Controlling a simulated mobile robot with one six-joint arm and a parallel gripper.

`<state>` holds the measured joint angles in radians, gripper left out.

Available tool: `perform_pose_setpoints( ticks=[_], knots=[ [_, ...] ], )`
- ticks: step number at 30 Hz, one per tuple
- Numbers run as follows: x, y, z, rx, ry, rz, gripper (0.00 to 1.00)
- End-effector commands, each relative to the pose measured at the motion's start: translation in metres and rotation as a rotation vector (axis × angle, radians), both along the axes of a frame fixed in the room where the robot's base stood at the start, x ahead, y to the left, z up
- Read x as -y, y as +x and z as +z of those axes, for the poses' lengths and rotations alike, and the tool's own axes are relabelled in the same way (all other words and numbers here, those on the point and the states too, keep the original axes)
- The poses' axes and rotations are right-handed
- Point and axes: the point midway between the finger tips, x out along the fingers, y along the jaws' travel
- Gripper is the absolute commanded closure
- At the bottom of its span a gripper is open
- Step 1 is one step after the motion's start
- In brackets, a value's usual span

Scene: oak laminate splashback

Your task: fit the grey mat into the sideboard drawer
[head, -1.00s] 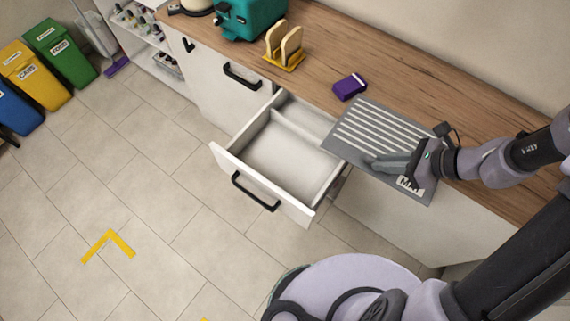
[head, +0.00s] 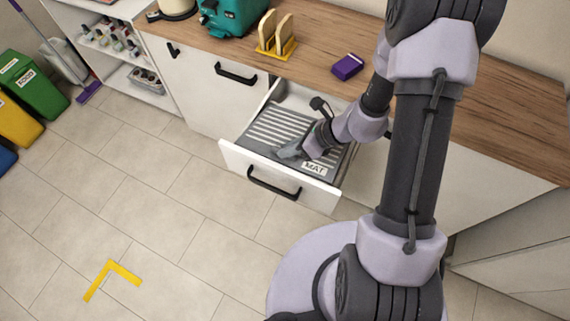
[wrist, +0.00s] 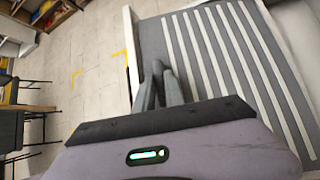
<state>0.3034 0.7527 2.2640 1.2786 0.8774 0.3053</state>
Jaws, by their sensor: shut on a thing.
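The grey mat (head: 262,142), with white stripes and a white "MAT" label, lies over the opening of the sideboard drawer (head: 265,180) in the head view. The drawer is pulled out, and its white front with a black handle faces the floor side. The mat looks roughly level with the drawer and covers most of its inside; I cannot tell whether it rests on the bottom. My gripper (head: 284,154) is shut on the mat near the drawer front. In the wrist view the striped mat (wrist: 235,60) spreads to the right of my gripper (wrist: 160,80).
The wooden worktop (head: 420,120) runs behind the drawer. On it are a purple box (head: 347,67), a yellow toast rack (head: 277,40) and a teal appliance (head: 232,15). A closed cupboard (head: 225,100) stands to the left.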

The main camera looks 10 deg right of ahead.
Motion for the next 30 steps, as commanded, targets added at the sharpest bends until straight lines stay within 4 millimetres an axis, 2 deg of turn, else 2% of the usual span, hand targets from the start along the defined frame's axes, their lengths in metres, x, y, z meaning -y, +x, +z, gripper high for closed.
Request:
perform_pose_setpoints(
  ticks=[1,7,11,22,23,25,26,30],
  knots=[
    [0.000,0.000,-0.016,-0.002,0.001,0.001,1.00],
    [0.000,0.000,-0.038,0.000,0.000,0.001,1.00],
    [0.000,0.000,-0.064,0.000,0.001,0.002,1.00],
    [0.000,0.000,-0.068,0.002,0.000,0.001,1.00],
    [0.000,0.000,-0.067,0.001,-0.001,0.001,0.82],
    [0.000,0.000,-0.067,0.001,-0.001,0.001,0.68],
    [0.000,0.000,-0.067,0.002,0.000,0.001,0.64],
    [0.000,0.000,-0.067,0.001,-0.001,0.001,0.64]
  ],
)
